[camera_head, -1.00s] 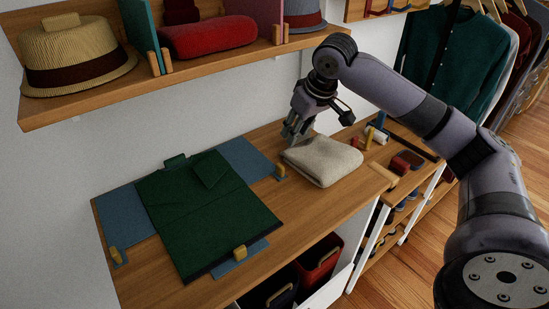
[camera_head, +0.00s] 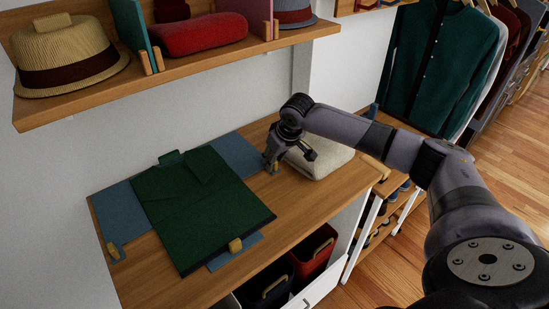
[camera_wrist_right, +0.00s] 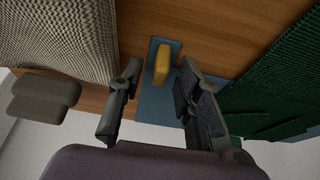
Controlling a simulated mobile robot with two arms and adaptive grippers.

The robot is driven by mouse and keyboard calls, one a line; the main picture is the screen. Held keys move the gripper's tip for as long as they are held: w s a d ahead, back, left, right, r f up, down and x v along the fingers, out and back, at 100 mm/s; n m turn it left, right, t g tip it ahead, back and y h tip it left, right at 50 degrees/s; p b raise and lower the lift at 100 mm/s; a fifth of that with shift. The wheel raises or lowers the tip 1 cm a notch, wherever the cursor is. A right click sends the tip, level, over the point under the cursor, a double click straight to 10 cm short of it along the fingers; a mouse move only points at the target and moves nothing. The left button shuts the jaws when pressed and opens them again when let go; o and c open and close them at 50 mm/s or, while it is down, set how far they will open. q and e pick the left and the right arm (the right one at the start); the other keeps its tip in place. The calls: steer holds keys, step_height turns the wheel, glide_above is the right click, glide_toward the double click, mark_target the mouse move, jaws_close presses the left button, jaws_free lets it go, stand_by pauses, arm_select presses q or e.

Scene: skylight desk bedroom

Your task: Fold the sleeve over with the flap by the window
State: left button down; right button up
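A green garment (camera_head: 195,205) with a dark hem lies on a blue folding board, with some folded cloth near its top. The board's right flap (camera_head: 238,155) shows bare blue beside the garment; its left flap (camera_head: 122,208) and front flap (camera_head: 240,250) also show. My right gripper (camera_head: 271,166) is at the outer end of the right flap. In the right wrist view, the yellow knob (camera_wrist_right: 162,64) of that flap (camera_wrist_right: 155,105) lies just beyond and between the spread fingertips (camera_wrist_right: 155,85); contact is not visible. My left gripper is out of view. No window shows.
A folded cream cloth (camera_head: 318,160) lies right beside the right gripper, partly hidden by it. A wall shelf (camera_head: 170,75) with hats and a red roll overhangs the desk's back. Open bins (camera_head: 315,255) stand below. The desk front (camera_head: 290,215) is clear.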

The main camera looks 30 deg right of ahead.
steer(key=shift+c, duration=0.4)
jaws_close()
stand_by(0.6)
